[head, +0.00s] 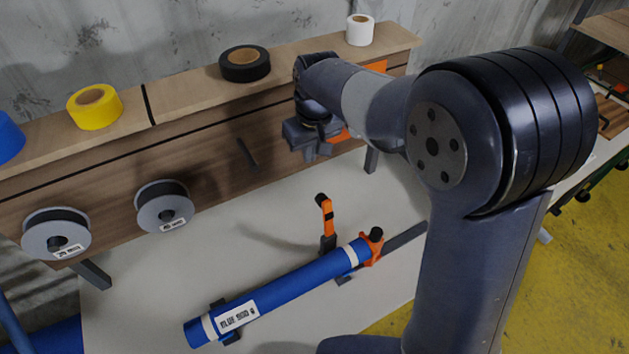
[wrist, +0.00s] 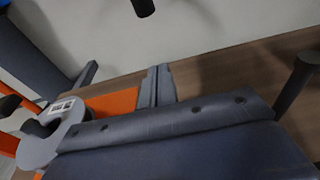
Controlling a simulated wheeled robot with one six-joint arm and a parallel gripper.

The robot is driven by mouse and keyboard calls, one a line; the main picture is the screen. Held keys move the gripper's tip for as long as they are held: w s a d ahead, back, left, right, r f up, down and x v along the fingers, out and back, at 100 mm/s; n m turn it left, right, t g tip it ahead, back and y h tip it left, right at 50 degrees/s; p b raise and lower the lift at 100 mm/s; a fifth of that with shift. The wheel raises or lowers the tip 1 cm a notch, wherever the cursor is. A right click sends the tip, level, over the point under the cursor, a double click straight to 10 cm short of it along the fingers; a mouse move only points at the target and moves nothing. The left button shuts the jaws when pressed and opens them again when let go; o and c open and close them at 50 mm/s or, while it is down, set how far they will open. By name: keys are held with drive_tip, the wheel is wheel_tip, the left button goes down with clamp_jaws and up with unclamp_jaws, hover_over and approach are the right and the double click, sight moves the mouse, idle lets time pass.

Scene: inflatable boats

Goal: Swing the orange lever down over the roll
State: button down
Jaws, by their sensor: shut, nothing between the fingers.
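The orange lever (head: 328,220) stands up in the head view, behind the roll, with a black knob on its top end. The blue roll (head: 290,285) lies slantwise on the pale tabletop, with white bands and a label. An orange bracket (head: 371,250) with a black knob sits at its right end. My gripper (head: 311,153) is shut and empty, above and behind the lever, close to the wooden back board and apart from the lever. Its closed fingers also show in the wrist view (wrist: 157,86). I cannot clearly identify the lever in the wrist view.
Grey reels (head: 164,207) hang on the wooden board (head: 215,165). A wooden ledge above it holds yellow tape (head: 95,107), black tape (head: 245,64) and white tape (head: 360,30). The tabletop (head: 265,215) left of the lever is clear.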

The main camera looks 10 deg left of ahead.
sight(325, 214)
drive_tip(key=shift+f, duration=0.15)
wheel_tip(325, 214, down, 10)
drive_tip(key=w+b, duration=0.1)
drive_tip(key=b, duration=0.7)
drive_tip(key=s, duration=0.1)
drive_tip(key=s+d+r, duration=0.1)
drive_tip(key=shift+s+d, duration=0.2)
drive_tip(key=shift+s, duration=0.2)
drive_tip(key=shift+a+b, duration=0.1)
drive_tip(key=shift+b, duration=0.25)
